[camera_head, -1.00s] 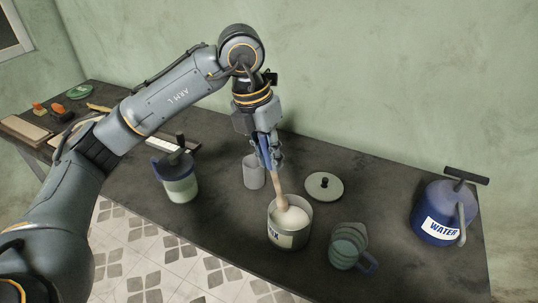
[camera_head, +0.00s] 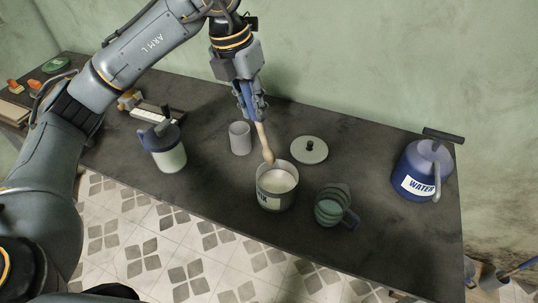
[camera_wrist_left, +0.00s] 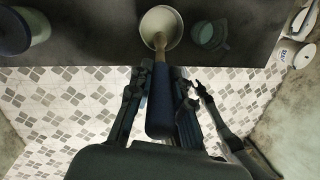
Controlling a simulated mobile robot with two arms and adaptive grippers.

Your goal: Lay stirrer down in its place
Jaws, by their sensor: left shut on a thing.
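My left gripper (camera_head: 253,104) is shut on the blue handle of the stirrer (camera_head: 263,138). The stirrer's pale wooden shaft hangs down, slightly tilted, and its rounded end is at the far rim of the grey pot (camera_head: 276,202). I cannot tell whether it touches the rim. The pot holds white contents. In the left wrist view the blue handle (camera_wrist_left: 161,103) lies between the fingers (camera_wrist_left: 160,76), with the shaft pointing to the round pot (camera_wrist_left: 160,12). I cannot tell which spot is the stirrer's place.
A grey cup (camera_head: 240,139) stands behind the pot, and a round lid (camera_head: 309,150) lies at its right. A greenish mug (camera_head: 331,206), a blue WATER container (camera_head: 420,172) and a blue-topped jug (camera_head: 166,148) stand around. The dark table (camera_head: 370,160) is bare between them.

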